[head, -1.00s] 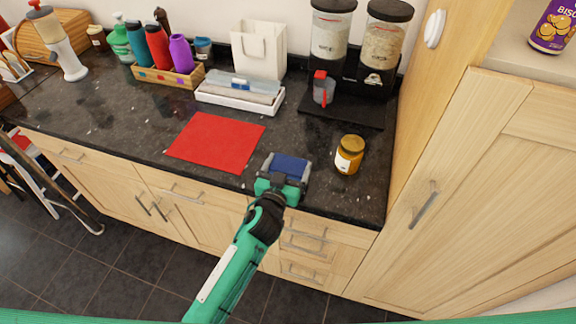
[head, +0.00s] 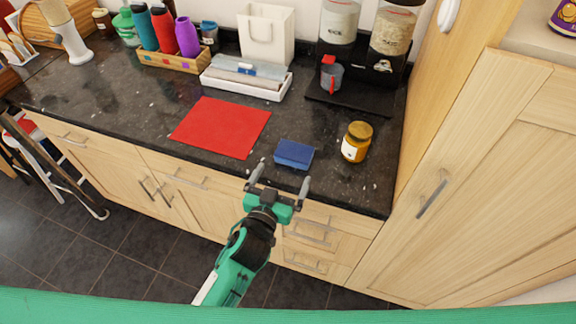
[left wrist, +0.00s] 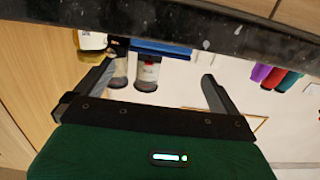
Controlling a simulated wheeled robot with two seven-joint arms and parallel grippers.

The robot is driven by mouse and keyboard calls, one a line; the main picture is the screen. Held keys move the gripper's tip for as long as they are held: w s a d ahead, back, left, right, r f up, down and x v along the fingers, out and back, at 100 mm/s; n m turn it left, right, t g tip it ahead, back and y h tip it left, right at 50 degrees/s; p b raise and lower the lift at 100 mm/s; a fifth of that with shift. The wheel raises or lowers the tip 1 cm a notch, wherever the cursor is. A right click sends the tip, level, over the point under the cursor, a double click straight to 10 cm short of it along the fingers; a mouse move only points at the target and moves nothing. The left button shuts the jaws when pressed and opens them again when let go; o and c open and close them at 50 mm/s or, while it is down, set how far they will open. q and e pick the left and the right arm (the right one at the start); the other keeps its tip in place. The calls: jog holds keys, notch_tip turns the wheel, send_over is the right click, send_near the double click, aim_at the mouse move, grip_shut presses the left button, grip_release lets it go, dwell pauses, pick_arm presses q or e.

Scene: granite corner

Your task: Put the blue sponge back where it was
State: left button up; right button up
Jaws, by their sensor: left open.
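The blue sponge (head: 294,154) lies flat on the dark counter near its front edge, between the red mat (head: 221,127) and a yellow-brown jar (head: 357,141). My left gripper (head: 282,174) is open and empty, in front of the counter's edge, with its fingers pointing toward the sponge and apart from it. In the left wrist view part of the blue sponge (left wrist: 160,48) shows beyond the open fingers, partly cut off by the dark band at the top. My right gripper is not in view.
Behind stand a white tray (head: 244,84) with a flat package, a white bag (head: 265,36), a wooden box of bottles (head: 175,59) and a dispenser stand (head: 357,100) with a measuring cup. A tall wooden cabinet (head: 480,170) bounds the right side.

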pick_arm(q)
jog(key=shift+v, duration=1.35)
jog(key=shift+a, duration=0.15)
